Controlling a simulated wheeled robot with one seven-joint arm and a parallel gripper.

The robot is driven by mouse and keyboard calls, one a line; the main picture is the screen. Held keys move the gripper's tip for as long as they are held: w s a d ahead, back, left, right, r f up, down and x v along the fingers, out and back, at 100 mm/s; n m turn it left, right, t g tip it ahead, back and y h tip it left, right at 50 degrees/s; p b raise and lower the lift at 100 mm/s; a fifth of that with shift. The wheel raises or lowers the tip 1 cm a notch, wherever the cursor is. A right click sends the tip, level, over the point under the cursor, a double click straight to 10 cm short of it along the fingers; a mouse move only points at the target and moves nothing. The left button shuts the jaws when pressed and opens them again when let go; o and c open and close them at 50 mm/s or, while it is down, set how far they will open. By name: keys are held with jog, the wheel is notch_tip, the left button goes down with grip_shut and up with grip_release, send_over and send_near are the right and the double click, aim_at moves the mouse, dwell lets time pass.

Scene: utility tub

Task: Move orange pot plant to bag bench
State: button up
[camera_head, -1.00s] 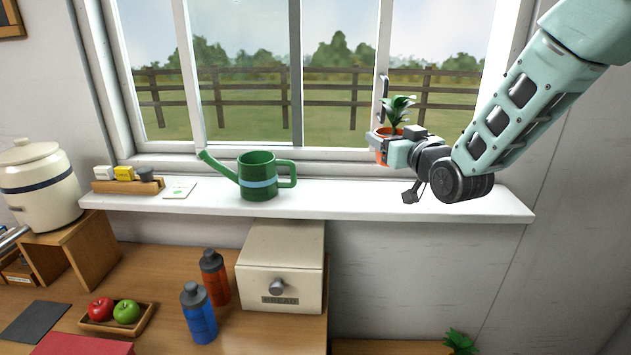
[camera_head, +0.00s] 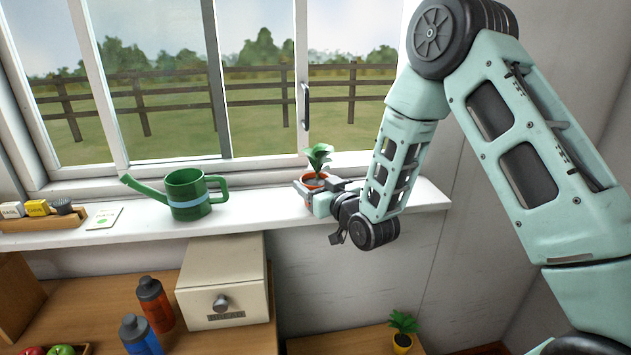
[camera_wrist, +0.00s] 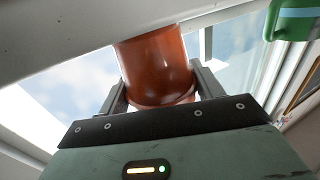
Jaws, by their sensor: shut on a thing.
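The orange pot plant, with green leaves (camera_head: 318,157), is in my gripper (camera_head: 316,192) over the right part of the white windowsill. In the wrist view its glossy orange pot (camera_wrist: 155,65) sits between the two fingers, which are shut on it. The head view does not clearly show whether the pot touches the sill. A low wooden surface (camera_head: 350,341) shows at the bottom of the head view, with a second plant in a yellow pot (camera_head: 402,341) on it. I cannot tell whether this surface is the bag bench.
A green watering can (camera_head: 187,195) stands on the windowsill (camera_head: 260,205), left of my gripper. Below are a cream bread box (camera_head: 225,280), a red bottle (camera_head: 155,303) and a blue bottle (camera_head: 139,338). The window is close behind my gripper.

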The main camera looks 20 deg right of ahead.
jog(key=shift+f+b, duration=0.25)
jog(key=shift+b, duration=0.1)
jog(key=o, duration=1.2)
jog(key=shift+c, duration=0.2)
jog(key=shift+r, duration=0.1)
jog(key=shift+s+r, duration=0.1)
jog(key=s+d, duration=0.2)
jog(key=s, duration=0.7)
jog(key=shift+r, duration=0.25)
jog(key=shift+s+p, duration=0.15)
jog(key=shift+p, duration=0.95)
